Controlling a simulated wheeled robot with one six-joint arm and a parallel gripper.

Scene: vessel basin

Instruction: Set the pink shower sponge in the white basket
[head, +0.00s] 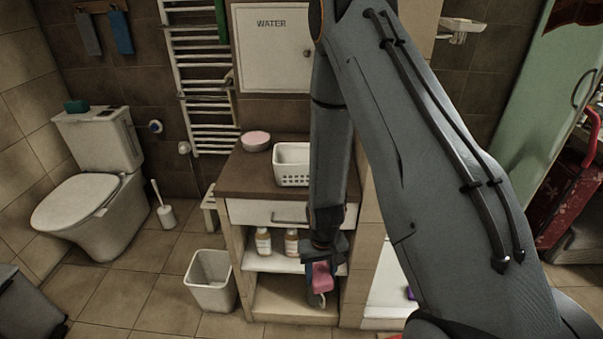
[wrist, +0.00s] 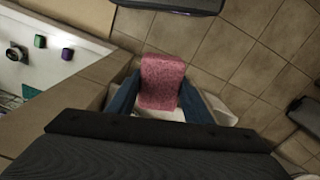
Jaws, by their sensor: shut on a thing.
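The pink shower sponge (head: 321,276) is held in my gripper (head: 322,268), in front of the cabinet's open lower shelves. In the wrist view the sponge (wrist: 162,80) sits between the two blue fingers, which press on its sides. The white basket (head: 292,181) stands on the dark cabinet top, above and behind the gripper. My arm hides the basket's right part. The part of the basket in sight shows no contents.
A round pink item (head: 256,140) sits at the back left of the cabinet top (head: 240,175). Bottles (head: 263,241) stand on the middle shelf. A white bin (head: 211,280) is on the floor left of the cabinet. A toilet (head: 85,205) stands further left.

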